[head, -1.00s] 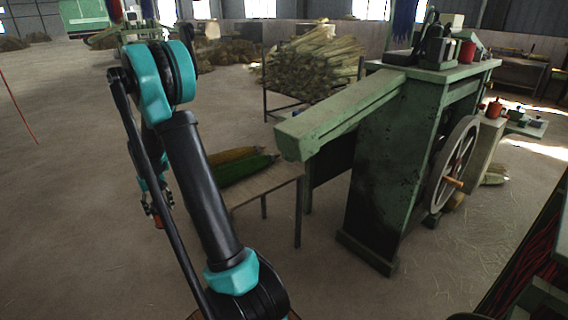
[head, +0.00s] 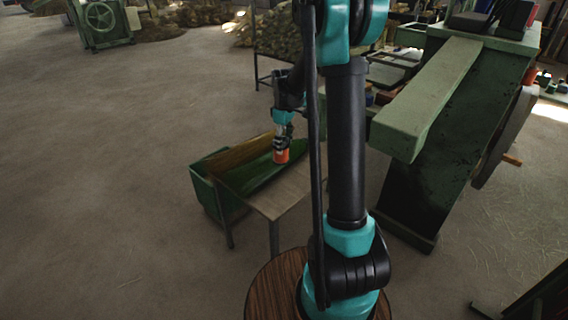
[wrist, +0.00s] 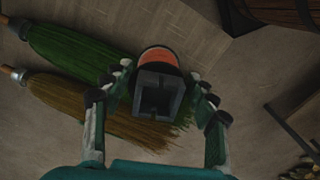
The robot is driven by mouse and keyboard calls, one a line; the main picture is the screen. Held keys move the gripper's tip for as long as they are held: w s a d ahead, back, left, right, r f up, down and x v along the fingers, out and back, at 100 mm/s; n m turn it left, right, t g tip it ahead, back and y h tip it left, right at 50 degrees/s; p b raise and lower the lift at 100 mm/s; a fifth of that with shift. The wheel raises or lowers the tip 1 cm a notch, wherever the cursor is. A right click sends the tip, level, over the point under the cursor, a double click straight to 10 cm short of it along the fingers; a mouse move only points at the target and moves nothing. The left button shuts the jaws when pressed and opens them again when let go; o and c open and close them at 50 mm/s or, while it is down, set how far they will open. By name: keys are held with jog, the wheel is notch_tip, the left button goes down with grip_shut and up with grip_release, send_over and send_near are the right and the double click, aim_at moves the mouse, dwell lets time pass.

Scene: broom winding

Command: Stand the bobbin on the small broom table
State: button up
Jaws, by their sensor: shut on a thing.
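The bobbin, with an orange-red winding (head: 281,156), is held in my gripper (head: 282,141). It hangs over the small broom table (head: 285,195), close to the broom bristles in the head view. I cannot tell whether its bottom touches the tabletop. In the wrist view the fingers of my gripper (wrist: 160,74) close on the bobbin (wrist: 159,57) from both sides; a dark square piece hides much of it. A green broom (wrist: 72,52) and a brown-yellow broom (wrist: 85,105) lie side by side on the table, bristles toward the bobbin.
The table's near-right part is bare. A green bin (head: 208,195) stands at the table's left end. The green machine (head: 440,160) with a long beam (head: 425,105) is to the right. A round wooden top (head: 272,290) is near my base. Open floor lies left.

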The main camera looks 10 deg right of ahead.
jog(key=s+a+r+n, duration=0.2)
jog(key=s+r+n, duration=0.35)
jog(key=n, duration=0.85)
jog(key=shift+n, duration=0.3)
notch_tip(320, 180, down, 19)
jog(key=shift+w+d+f, duration=0.15)
jog(key=shift+f, duration=0.05)
jog(key=o, duration=1.2)
jog(key=shift+f, duration=0.1)
